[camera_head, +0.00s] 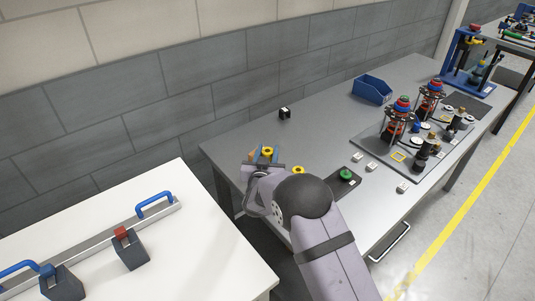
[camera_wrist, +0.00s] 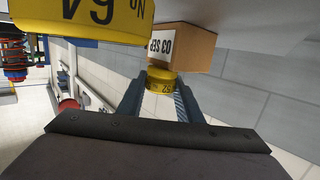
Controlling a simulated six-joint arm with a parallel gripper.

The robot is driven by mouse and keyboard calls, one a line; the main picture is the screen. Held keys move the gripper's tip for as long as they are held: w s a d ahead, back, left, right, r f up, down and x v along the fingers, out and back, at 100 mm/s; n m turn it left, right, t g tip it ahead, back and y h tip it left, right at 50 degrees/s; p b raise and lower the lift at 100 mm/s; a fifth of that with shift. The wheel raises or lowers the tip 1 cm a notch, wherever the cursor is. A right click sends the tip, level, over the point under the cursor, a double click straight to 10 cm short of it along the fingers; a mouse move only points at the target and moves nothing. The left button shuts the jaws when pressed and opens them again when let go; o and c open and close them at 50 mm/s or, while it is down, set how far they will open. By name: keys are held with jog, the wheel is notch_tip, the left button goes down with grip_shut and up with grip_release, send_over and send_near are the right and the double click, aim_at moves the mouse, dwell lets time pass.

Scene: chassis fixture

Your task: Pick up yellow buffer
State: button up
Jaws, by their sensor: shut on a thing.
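In the head view, this yellow buffer (camera_head: 267,152) shows at the end of my gripper (camera_head: 265,160), over the left end of the grey table. A second yellow round part (camera_head: 298,170) is to the right of my gripper, partly hidden by my arm. A large yellow labelled part (camera_wrist: 105,22) is close at the upper left of the wrist view, cut off by the frame.
A brown labelled box (camera_wrist: 190,45) is just beyond the held buffer. A dark tray with a green part (camera_head: 346,175), small white blocks (camera_head: 358,158), a small black object (camera_head: 284,113) and a blue bin (camera_head: 372,89) are on the grey table.

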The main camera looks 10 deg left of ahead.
aim_at(265, 148)
jog(key=shift+r, duration=0.1)
jog(key=r+b, duration=0.1)
jog(key=r, duration=0.2)
jog(key=w+r+b, duration=0.1)
jog(key=r+b, duration=0.1)
jog(key=r, duration=0.1)
jog(key=a+r+b, duration=0.1)
jog(key=r+b, duration=0.1)
jog(key=r, duration=0.1)
jog(key=shift+w+a+r, duration=0.1)
jog(key=shift+w+r, duration=0.05)
jog(key=shift+r, duration=0.05)
jog(key=shift+w+a+f+b, duration=0.15)
jog(key=shift+f+b, duration=0.1)
jog(key=shift+f, duration=1.3)
jog(key=shift+w+a+f+b, duration=0.1)
jog(key=shift+a+f+b, duration=0.15)
jog(key=shift+f, duration=1.3)
jog(key=shift+w+a+f+b, duration=0.15)
jog(key=shift+f+b, duration=0.1)
jog(key=shift+f, duration=1.3)
jog(key=shift+f, duration=0.15)
jog(key=o, duration=1.1)
